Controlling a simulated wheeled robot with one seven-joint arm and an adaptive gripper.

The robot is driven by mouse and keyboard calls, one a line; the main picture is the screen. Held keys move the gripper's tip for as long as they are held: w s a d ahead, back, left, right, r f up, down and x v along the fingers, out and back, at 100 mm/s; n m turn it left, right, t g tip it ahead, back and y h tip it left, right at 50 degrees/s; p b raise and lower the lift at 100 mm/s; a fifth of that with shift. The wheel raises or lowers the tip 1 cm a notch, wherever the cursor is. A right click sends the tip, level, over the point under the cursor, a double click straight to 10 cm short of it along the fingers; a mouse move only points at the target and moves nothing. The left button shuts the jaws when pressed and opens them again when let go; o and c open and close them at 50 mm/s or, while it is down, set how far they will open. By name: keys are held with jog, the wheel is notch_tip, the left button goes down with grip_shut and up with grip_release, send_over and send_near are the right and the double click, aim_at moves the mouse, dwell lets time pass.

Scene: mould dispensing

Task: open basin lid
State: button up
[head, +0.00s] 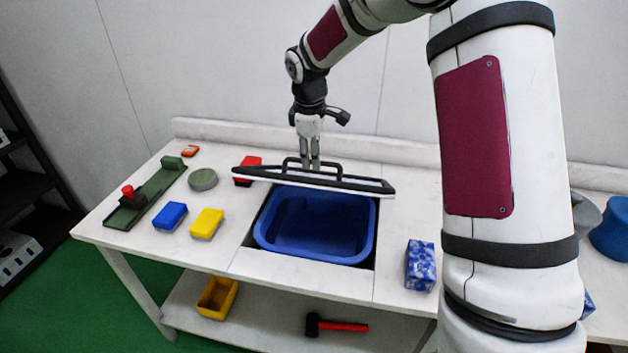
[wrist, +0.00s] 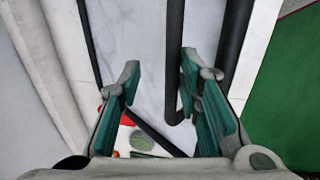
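The basin lid (head: 352,184) is a pale panel with a dark frame and a black bar handle (head: 330,167). In the head view it lies over the back edge of the blue basin (head: 318,232), whose inside shows in front of it. Whether the lid rests or is raised is unclear. My gripper (head: 310,165) points down at the handle's left part. In the wrist view, my gripper (wrist: 158,72) has its fingers apart, with the handle bar (wrist: 175,60) between them, close to the right finger. The lid's pale surface (wrist: 145,30) lies beyond.
A blue block (head: 170,216), yellow block (head: 207,223), red block (head: 246,168) and grey-green disc (head: 203,179) lie left of the basin. A green fixture (head: 145,197) is farther left. A blue-patterned box (head: 420,266) stands right. A hammer (head: 336,326) and yellow bin (head: 217,298) sit below.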

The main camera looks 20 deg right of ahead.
aim_at(309, 182)
jog(key=s+a+f, duration=0.1)
jog(key=f, duration=0.1)
jog(key=s+f, duration=0.1)
jog(key=s+a+f, duration=0.1)
jog(key=s+f, duration=0.1)
jog(key=shift+a+f+p, duration=0.3)
jog(key=shift+p, duration=0.05)
jog(key=shift+r, duration=0.1)
notch_tip(309, 182, up, 16)
jog(key=w+d+p, duration=0.1)
jog(key=w+p, duration=0.1)
jog(key=shift+w+d+f, duration=0.15)
jog(key=shift+d+f, duration=0.1)
dwell(1.6)
dwell(0.6)
